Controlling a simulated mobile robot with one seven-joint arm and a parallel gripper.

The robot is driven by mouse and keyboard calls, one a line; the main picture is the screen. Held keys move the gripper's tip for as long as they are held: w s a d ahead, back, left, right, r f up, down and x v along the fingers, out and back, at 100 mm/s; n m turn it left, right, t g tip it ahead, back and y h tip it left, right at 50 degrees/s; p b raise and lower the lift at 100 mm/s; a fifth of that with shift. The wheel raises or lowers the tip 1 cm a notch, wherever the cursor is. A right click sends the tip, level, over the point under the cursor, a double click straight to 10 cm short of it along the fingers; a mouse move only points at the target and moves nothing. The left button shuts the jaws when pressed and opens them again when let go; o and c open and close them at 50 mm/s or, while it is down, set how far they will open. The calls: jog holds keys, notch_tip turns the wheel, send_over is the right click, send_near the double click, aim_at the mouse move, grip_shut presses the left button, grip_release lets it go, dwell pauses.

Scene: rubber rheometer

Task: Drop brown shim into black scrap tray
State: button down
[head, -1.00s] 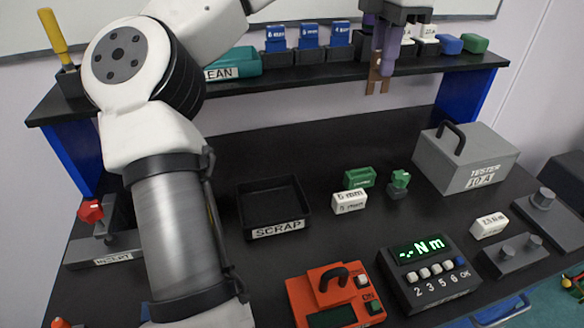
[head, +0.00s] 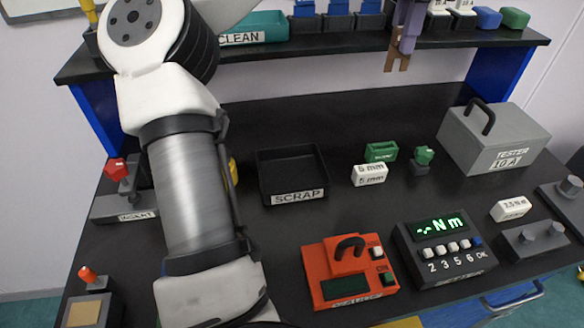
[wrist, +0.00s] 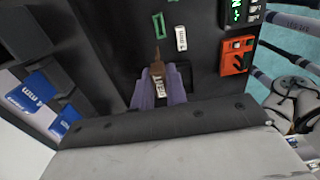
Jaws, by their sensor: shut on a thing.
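My gripper (head: 405,42), with purple fingers, is shut on a brown shim (head: 397,62). It holds the shim upright in the air, in front of the shelf edge in the head view. In the wrist view the brown shim (wrist: 158,60) sticks out beyond the fingertips (wrist: 158,82). The black scrap tray (head: 292,172) stands on the bench to the lower left of the shim and looks empty in the head view. In the wrist view the fingers hide most of the tray, and its white label shows between them.
A green block (head: 381,151) and a white 5 mm block (head: 369,175) stand right of the tray. An orange device (head: 347,272), a torque display (head: 443,250) and a grey tester case (head: 494,137) stand around. The shelf (head: 300,60) runs along the back.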

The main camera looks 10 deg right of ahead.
jog(key=s+a+f+p, duration=0.1)
jog(key=a+f, duration=0.3)
jog(key=a, duration=0.4)
jog(key=a+f+p, duration=0.1)
jog(key=a+f, duration=0.4)
jog(key=a, duration=0.2)
jog(key=f+b, duration=0.2)
jog(key=f, duration=0.1)
jog(key=f+b, duration=0.2)
jog(key=f, duration=0.1)
jog(key=shift+s+a, duration=0.15)
jog(key=shift+s, duration=0.05)
jog(key=shift+r, duration=0.1)
jog(key=c, duration=1.3)
grip_release()
jog(key=shift+r, duration=0.1)
notch_tip(320, 180, up, 14)
jog(key=shift+f+b, duration=0.2)
jog(key=shift+b, duration=0.2)
